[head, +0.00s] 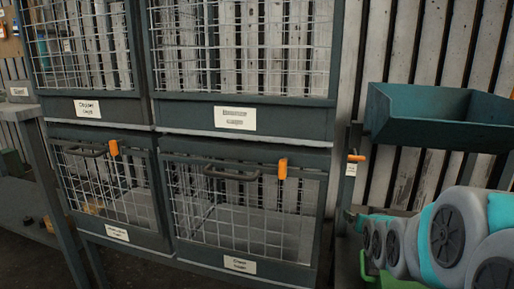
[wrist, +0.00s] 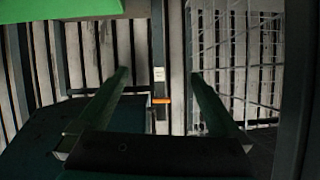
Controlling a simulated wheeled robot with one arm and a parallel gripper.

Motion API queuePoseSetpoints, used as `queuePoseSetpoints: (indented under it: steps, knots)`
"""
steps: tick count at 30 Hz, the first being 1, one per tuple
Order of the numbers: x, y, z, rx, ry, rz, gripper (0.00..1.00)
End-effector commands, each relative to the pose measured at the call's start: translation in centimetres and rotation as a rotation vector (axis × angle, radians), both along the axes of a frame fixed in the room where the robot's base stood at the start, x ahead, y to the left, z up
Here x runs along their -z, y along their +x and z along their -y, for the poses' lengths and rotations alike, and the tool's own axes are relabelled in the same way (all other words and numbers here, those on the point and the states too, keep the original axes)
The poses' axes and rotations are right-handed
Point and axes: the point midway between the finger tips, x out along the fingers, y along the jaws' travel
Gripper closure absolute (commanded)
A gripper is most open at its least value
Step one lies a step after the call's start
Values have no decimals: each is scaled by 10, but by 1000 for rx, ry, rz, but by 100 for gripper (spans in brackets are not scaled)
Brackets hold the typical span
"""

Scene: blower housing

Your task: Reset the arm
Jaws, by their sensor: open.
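My gripper (wrist: 158,74) shows in the wrist view, with its two dark fingers spread wide apart. I see nothing held between them. Beyond the fingers are an upright dark post with a white label and an orange piece (wrist: 162,100), and a pale slatted wall. In the head view, grey and teal links of my arm (head: 450,235) fill the lower right, low and close to the camera. The gripper itself cannot be made out there.
Wire cages (head: 245,205) with orange tags and white labels stand left and centre in the head view. A teal open bin (head: 440,117) hangs above my arm on the right. A grey bench (head: 18,112) is at far left. A bright green surface (wrist: 60,9) crosses the wrist view's top left.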

Motion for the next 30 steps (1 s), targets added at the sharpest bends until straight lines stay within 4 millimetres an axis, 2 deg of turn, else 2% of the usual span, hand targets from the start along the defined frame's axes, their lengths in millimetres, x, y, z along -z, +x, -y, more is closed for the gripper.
queuePoseSetpoints:
  steps: [5,11,15,21,25,27,30]
  knots:
    - [25,-56,-38,-61,21,-264,0]
    - [51,-145,-77,-137,42,-589,0]
    - [58,-217,-99,-193,53,-814,0]
    - [53,-316,-120,-269,62,-1100,0]
    - [47,-357,-126,-299,65,-1219,0]
    - [45,-371,-127,-308,68,-1259,0]
    - [44,-379,-128,-314,68,-1281,0]
